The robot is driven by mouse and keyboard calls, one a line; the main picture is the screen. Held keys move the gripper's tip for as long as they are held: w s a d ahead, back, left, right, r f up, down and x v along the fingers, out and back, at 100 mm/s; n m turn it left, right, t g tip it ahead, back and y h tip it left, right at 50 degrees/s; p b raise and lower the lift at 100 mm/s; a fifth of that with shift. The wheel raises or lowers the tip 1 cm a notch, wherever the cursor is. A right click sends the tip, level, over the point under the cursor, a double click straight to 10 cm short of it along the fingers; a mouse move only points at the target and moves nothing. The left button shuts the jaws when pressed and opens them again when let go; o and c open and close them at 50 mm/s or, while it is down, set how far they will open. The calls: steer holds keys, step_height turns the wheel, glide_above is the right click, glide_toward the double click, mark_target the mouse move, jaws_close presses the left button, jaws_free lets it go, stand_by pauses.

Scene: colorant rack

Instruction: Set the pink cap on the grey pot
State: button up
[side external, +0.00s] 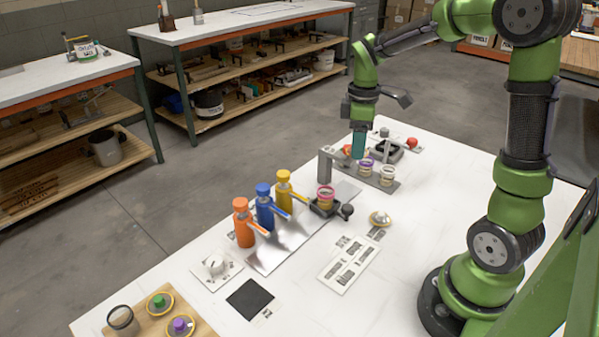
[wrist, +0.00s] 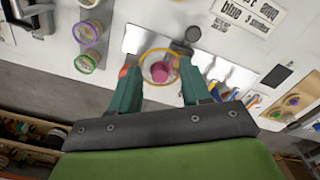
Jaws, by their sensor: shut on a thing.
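In the wrist view a yellow-ringed piece with a pink middle, apparently the pink cap (wrist: 160,71), lies between my fingertips (wrist: 160,78). In the side view the fingers mostly hide it. The grey pot (side external: 387,174), with a pale grey rim, stands upright and uncapped on the rack. It is partly cut off at the top of the wrist view (wrist: 88,3).
A purple-rimmed pot (side external: 366,166) stands beside the grey pot. A pink-topped pot (side external: 325,196) stands on a black plate near a grey post. Orange, blue (side external: 264,203) and yellow dispensers stand at the left. A loose cap (side external: 380,218) lies on the open white benchtop.

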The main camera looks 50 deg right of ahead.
steer(key=w+a+n, duration=0.2)
steer(key=w+a, duration=0.2)
steer(key=a, duration=0.2)
steer(key=shift+d+f, duration=0.1)
steer(key=shift+f, duration=4.4)
steer(key=shift+f, duration=0.5)
steer(key=o, duration=1.5)
steer(key=shift+r, duration=0.1)
steer(key=shift+r, duration=2.45)
